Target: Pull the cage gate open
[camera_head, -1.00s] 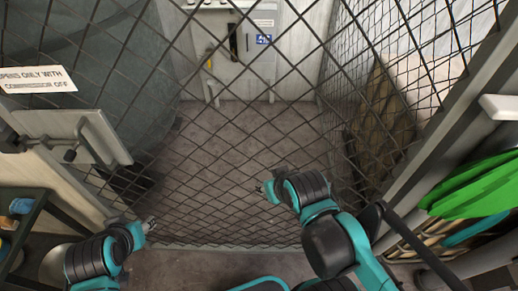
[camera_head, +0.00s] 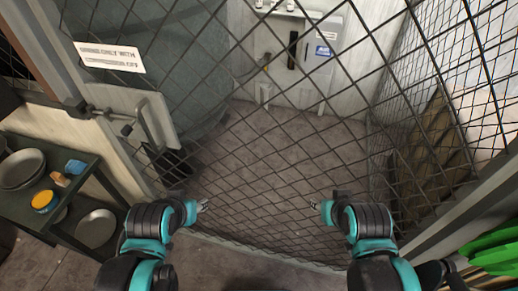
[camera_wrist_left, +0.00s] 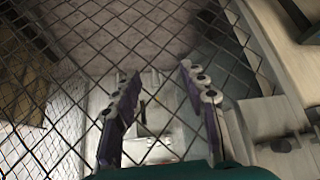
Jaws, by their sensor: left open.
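The cage gate (camera_head: 262,150) is a dark diamond wire mesh that fills the middle of the head view. A pale latch plate with a handle (camera_head: 150,122) is on its left side, below a white sign (camera_head: 110,57). My left gripper (camera_head: 203,206) is in front of the lower mesh, right of and below the handle. In the left wrist view its two fingers (camera_wrist_left: 158,92) are apart with mesh beyond and nothing between them. My right gripper (camera_head: 314,204) is in front of the lower mesh to the right; its fingers are too small to judge.
A dark shelf (camera_head: 85,185) with pans and a yellow-topped tin (camera_head: 43,200) stands at the left. Green objects (camera_head: 492,248) are at the lower right. Behind the mesh are bare floor, a grey tank and a pale cabinet (camera_head: 290,55).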

